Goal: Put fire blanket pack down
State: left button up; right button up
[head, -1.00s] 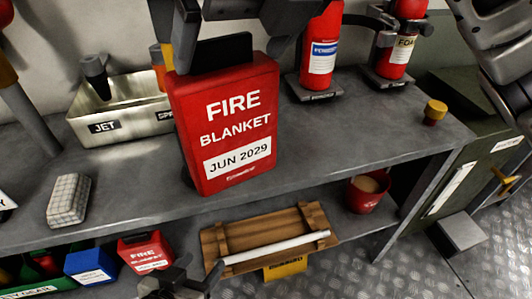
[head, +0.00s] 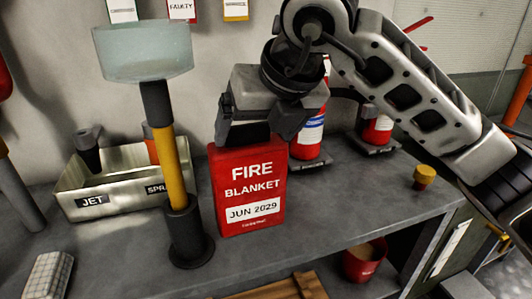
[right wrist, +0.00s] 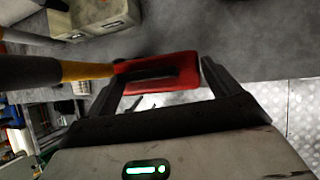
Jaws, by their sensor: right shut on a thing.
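The red fire blanket pack (head: 248,200), marked JUN 2029, is upright over the grey bench top (head: 330,215). My right gripper (head: 252,138) is above it and shut on its dark top part. The pack's lower edge is at or very close to the bench surface; I cannot tell whether it touches. In the right wrist view the pack (right wrist: 185,60) lies between the two dark fingers of the gripper (right wrist: 163,72). My left gripper is not in view.
A yellow-and-black post with a pale translucent top (head: 171,150) stands close left of the pack. A metal tray (head: 120,195) is farther left. Red extinguishers (head: 313,135) stand behind on the right. A yellow knob (head: 424,177) is near the right end. Bench right of the pack is clear.

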aim_at(265, 138)
jog(key=shift+w+d+f, duration=0.2)
jog(key=shift+w+f, duration=0.3)
jog(key=shift+f, duration=0.15)
jog(key=shift+w+d+f, duration=0.2)
jog(key=shift+w+f, duration=0.3)
jog(key=shift+f, duration=0.1)
jog(key=f, duration=0.3)
jog(key=shift+w+d+f, duration=0.1)
jog(key=shift+w+f, duration=0.15)
jog(key=shift+f, duration=0.1)
jog(key=o, duration=1.5)
jog(key=shift+o, duration=0.2)
jog(key=v, duration=1.2)
